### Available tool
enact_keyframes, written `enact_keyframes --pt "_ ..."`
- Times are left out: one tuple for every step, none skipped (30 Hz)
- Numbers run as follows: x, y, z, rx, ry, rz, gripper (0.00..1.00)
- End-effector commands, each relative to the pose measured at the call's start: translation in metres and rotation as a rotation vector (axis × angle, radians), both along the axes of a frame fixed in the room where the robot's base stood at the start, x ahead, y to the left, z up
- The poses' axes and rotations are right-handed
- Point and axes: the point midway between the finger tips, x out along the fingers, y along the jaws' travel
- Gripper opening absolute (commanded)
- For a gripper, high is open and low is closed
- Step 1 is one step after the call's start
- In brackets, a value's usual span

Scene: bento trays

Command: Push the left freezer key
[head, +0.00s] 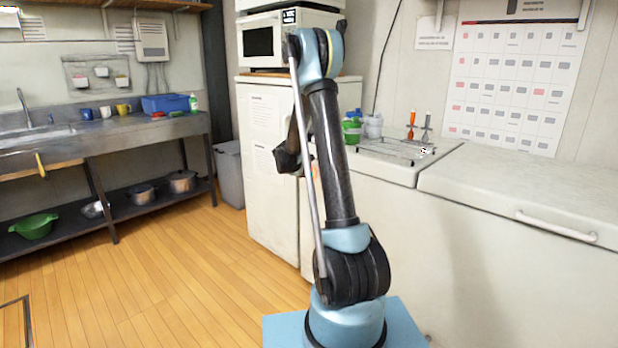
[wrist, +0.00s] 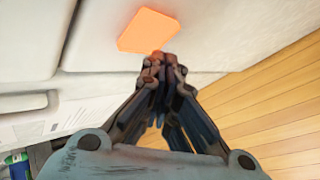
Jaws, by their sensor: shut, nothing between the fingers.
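The left freezer key is a flat, bright orange block (wrist: 148,30) on a white freezer face, at the top middle of the wrist view. In the head view only a small orange patch (head: 315,172) shows beside my arm, which hides the rest. My gripper (wrist: 165,60) is shut and empty. Its fingertips overlap the key's lower right edge in the wrist view; I cannot tell whether they touch it. In the head view my arm mostly hides the gripper. The left freezer (head: 405,168) stands behind my arm.
A second white freezer (head: 540,250) with a bar handle stands to the right. A wire rack (head: 390,150) and small containers sit on the left freezer's top. A white cabinet (head: 270,150) with a microwave stands left. Wooden floor (head: 180,270) is open at left.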

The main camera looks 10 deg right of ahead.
Motion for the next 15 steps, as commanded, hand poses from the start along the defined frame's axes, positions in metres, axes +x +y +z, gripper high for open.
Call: enact_keyframes --pt "-0.002 0.003 0.0 0.0 0.0 0.001 0.0" --pt "-0.003 0.005 0.0 0.001 0.0 0.002 0.0" --pt "-0.005 0.008 0.0 0.001 0.0 0.002 0.0" --pt "-0.006 0.01 0.0 0.001 0.0 0.001 0.0" --pt "-0.008 0.012 0.0 0.001 0.0 0.001 0.0" --pt "-0.009 0.014 0.0 0.001 0.0 0.001 0.0" --pt "-0.011 0.016 0.0 0.001 0.0 0.001 0.0" --pt "-0.012 0.018 0.0 0.001 0.0 0.002 0.0" --pt "-0.014 0.02 0.0 0.0 0.0 0.001 0.0" --pt "-0.016 0.022 0.0 0.0 0.0 0.001 0.0" --pt "-0.017 0.024 0.0 0.0 0.0 0.001 0.0" --pt "-0.019 0.027 0.0 0.0 0.0 0.001 0.0" --pt "-0.02 0.029 0.0 0.0 0.0 0.001 0.0" --pt "-0.022 0.031 0.0 0.0 0.0 0.001 0.0" --pt "-0.024 0.033 0.0 0.0 0.0 0.001 0.0"
